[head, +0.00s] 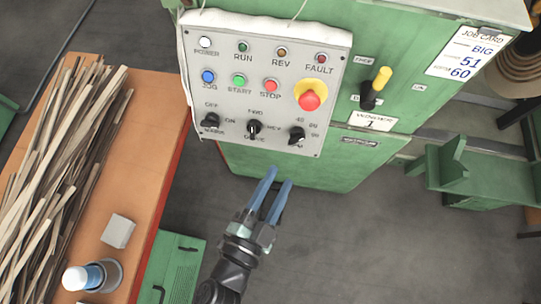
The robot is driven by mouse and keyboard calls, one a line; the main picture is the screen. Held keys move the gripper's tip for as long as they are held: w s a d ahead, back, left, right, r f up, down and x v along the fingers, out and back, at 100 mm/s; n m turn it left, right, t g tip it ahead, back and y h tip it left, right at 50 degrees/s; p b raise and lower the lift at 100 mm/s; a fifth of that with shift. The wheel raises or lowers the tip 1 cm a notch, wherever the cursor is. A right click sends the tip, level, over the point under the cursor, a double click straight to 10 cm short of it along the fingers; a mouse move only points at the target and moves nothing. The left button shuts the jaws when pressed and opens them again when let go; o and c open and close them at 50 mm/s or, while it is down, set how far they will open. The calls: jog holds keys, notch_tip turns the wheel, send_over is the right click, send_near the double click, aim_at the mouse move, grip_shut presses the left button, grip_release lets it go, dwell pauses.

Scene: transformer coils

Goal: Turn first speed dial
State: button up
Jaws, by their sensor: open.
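A grey control panel (262,85) is fixed to a green machine. Its bottom row has three black dials. The right dial (297,135) has number marks around it, at least a 40 and others too small to read surely. The middle dial (254,129) is marked FWD at its top, and the left dial (210,121) is marked OFF and ON. My gripper (279,177) has two blue fingers, apart and empty. In the picture its tips lie below the panel, between the middle and right dials, touching neither. The right dial's exact setting is unclear.
A red stop knob (309,99) and several coloured buttons sit above the dials. A yellow-tipped lever (376,86) stands right of the panel, above a plate reading 1. An orange bench (140,180) with wood strips is left. A green stand (450,175) is right.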

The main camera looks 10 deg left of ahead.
jog(key=shift+v, duration=1.35)
